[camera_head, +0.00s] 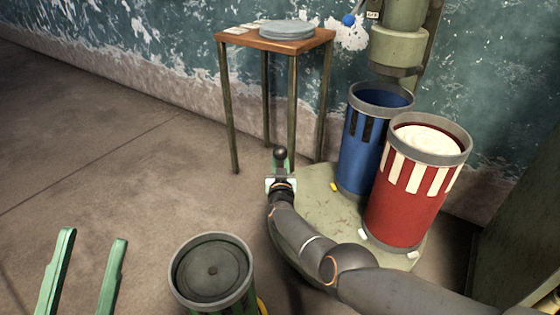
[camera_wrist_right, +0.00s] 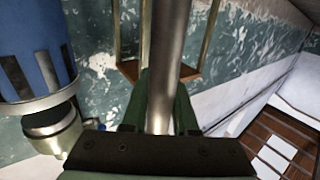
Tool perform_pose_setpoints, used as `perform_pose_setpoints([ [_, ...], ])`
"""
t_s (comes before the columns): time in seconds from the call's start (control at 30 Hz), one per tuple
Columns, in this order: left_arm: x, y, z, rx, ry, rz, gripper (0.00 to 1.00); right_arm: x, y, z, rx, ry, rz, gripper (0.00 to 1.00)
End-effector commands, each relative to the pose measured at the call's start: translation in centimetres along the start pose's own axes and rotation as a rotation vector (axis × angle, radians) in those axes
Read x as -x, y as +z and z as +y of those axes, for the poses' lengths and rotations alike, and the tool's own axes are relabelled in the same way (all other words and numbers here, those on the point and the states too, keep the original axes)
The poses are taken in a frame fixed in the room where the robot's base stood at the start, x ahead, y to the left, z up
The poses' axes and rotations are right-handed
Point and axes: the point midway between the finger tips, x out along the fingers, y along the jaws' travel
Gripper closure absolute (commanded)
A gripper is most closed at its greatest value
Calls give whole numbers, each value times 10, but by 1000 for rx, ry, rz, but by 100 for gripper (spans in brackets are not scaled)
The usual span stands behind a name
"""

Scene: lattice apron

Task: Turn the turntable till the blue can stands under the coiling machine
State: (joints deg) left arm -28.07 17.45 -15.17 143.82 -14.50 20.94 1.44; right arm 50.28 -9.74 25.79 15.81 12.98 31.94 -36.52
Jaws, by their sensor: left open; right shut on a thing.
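The blue can (camera_head: 358,150) and a red-and-white striped can (camera_head: 402,205) stand upright on the pale green turntable (camera_head: 325,207). The coiling machine (camera_head: 399,50) is above the blue can, whose rim shows just below the machine's lower end. I cannot tell whether they line up exactly. The blue can (camera_wrist_right: 32,50) also shows upside down in the right wrist view, close to the machine (camera_wrist_right: 52,125). My right gripper (camera_head: 281,183) is shut on an upright metal post (camera_wrist_right: 167,60) with a black knob, at the turntable's far left edge. My left gripper (camera_head: 94,238) is open and empty, low at the left.
A dark lidded can (camera_head: 212,268) stands in front of the turntable. A small wooden table (camera_head: 262,42) with grey discs stands by the wall. The red-and-white can holds white material. A dark panel (camera_head: 520,220) is at the right. The floor at the left is clear.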

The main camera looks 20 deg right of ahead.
Motion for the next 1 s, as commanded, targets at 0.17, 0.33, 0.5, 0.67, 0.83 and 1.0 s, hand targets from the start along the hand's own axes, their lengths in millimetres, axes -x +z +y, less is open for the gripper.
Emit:
perform_pose_setpoints([
  [0.17,0,0,0,0,0,0,50,-6,-2,24,-1,42,12,64],
  [0.33,0,0,0,-1,0,0,50,-6,-2,24,0,41,13,45],
  [0.5,0,0,0,-1,-1,0,50,-6,-2,23,2,39,13,43],
  [0.67,0,0,0,-1,-1,0,50,-6,-2,23,3,37,13,43],
  [0.83,-1,-1,-1,-1,-1,0,50,-6,-3,23,4,36,12,43],
  [1.0,-4,-4,-3,2,-3,1,50,-3,-3,25,5,35,11,43],
])
